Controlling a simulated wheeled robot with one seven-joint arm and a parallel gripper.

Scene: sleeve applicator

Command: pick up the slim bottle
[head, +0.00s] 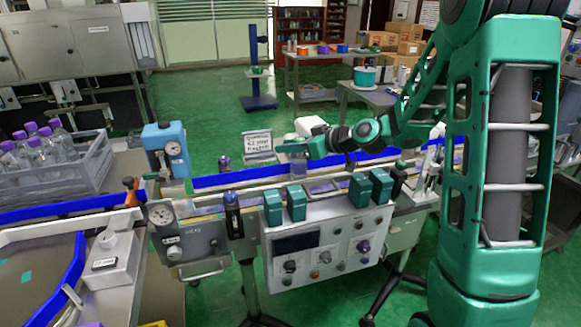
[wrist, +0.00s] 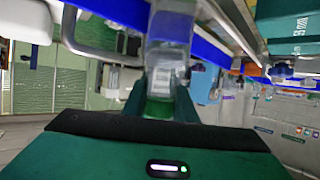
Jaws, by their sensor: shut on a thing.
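My gripper (head: 297,149) is above the conveyor line, behind the green sensor blocks on the control box. It is shut on a clear, slim bottle (head: 298,164), which shows faintly below the jaws. In the wrist view the bottle (wrist: 170,42) is a clear, blurred shape in front of the dark green gripper body, with its far end near the blue rail. The jaws and the camera angle hide part of it, and I cannot tell whether its base touches the conveyor.
A grey crate (head: 65,183) of purple-capped bottles stands at the left. A blue gauge unit (head: 166,148) and a control box (head: 325,247) border the conveyor, with blue guide rails (head: 240,178) along it. A small sign (head: 258,142) stands behind. Green floor beyond is mostly open.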

